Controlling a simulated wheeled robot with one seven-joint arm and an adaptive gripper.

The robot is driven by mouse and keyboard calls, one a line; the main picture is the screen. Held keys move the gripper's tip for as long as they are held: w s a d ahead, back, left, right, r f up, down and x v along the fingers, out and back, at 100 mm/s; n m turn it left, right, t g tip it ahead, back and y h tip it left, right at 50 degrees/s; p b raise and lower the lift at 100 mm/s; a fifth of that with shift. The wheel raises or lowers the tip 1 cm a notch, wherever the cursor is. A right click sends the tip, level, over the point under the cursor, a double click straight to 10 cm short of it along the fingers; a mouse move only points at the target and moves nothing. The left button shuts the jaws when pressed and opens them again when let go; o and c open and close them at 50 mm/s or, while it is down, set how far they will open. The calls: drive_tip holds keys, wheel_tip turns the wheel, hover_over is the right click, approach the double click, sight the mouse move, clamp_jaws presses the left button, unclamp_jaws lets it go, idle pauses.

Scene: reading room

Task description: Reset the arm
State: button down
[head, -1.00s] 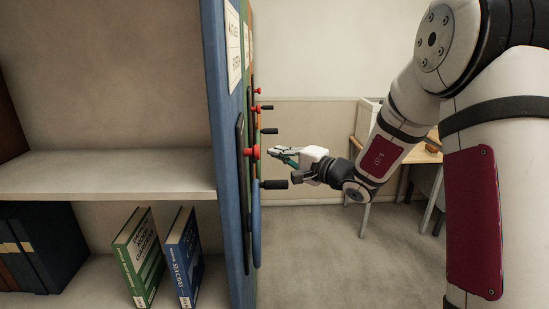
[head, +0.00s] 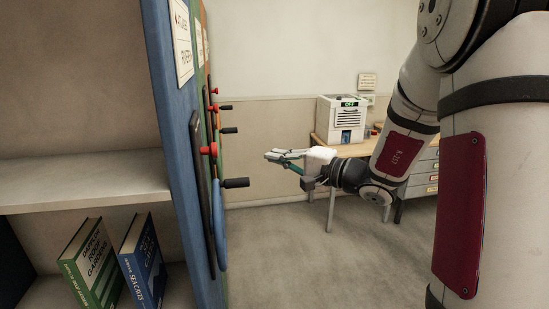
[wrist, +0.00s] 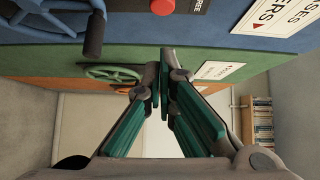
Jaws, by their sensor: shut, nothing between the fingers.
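My gripper (head: 268,156) is at the middle of the head view, at the end of my arm, which reaches in from the right. Its fingers point left toward the shelf ends and are apart from them. In the wrist view the teal-padded fingers (wrist: 164,88) come together at their tips with nothing between them. A handwheel with a black handle (head: 235,183) and a red knob (head: 209,151) stick out from the blue shelf end panel (head: 172,130), left of my gripper. In the wrist view a green wheel (wrist: 112,73) shows behind the fingertips.
A shelf (head: 85,192) with a green book (head: 92,262) and a blue book (head: 142,262) is at left. A desk (head: 345,149) with a white machine (head: 341,119) stands at the back. Open carpet (head: 330,265) lies between the shelves and my arm.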

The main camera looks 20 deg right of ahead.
drive_tip(key=s+a+n+g, duration=0.8)
drive_tip(key=s+a+g, duration=0.3)
drive_tip(key=s+a, duration=0.6)
drive_tip(key=s+d+f+n+g+h, duration=0.1)
drive_tip(key=s+d+f+n+h, duration=0.2)
drive_tip(key=s, duration=0.6)
drive_tip(key=s+d+r+t+h, duration=0.2)
drive_tip(key=s+d+h, duration=0.2)
drive_tip(key=d+h, duration=0.2)
drive_tip(key=shift+s+d+h, duration=0.2)
drive_tip(key=shift+d+h, duration=0.1)
drive_tip(key=shift+d, duration=0.6)
